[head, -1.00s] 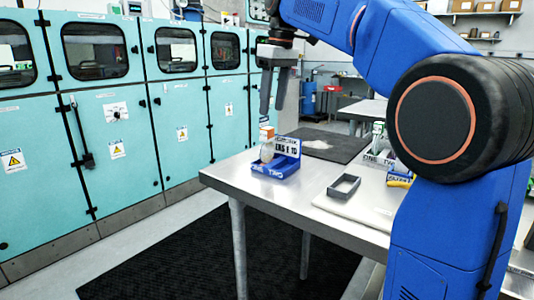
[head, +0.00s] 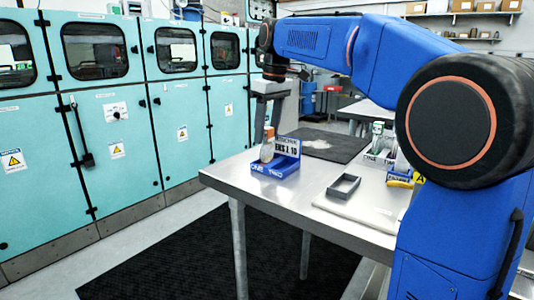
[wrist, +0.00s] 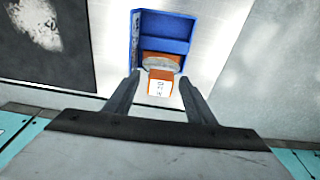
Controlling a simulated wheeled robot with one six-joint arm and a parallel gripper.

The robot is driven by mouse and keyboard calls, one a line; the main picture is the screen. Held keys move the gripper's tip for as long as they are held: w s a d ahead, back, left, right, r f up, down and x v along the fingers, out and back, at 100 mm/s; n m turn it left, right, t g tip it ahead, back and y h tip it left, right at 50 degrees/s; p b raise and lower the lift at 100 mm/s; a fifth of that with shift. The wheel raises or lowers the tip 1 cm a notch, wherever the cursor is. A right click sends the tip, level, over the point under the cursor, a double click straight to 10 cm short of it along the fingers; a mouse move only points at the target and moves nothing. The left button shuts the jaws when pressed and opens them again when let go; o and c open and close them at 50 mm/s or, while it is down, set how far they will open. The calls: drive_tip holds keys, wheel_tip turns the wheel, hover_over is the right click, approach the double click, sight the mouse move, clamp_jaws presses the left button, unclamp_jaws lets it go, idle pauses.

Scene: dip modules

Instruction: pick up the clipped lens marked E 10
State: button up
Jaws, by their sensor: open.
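The clipped lens (wrist: 159,62) is a pale, translucent disc with an orange clip (wrist: 160,79) whose white face carries dark, hard-to-read marks. It stands upright in a blue holder (wrist: 168,25), and the lens also shows in the head view (head: 267,151). My gripper (head: 268,129) is open and points down just over the clip. In the wrist view its fingertips (wrist: 159,78) lie on either side of the clip, with gaps; contact is not visible.
The holder stands near the left end of a metal table (head: 235,178). A dark mat (head: 325,146) lies behind it, and a grey open frame (head: 344,186) lies to the right. More labelled holders (head: 380,160) stand farther right, partly behind my arm.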

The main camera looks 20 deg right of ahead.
drive_tip(key=shift+c, duration=0.3)
clamp_jaws()
drive_tip(key=shift+r, duration=0.1)
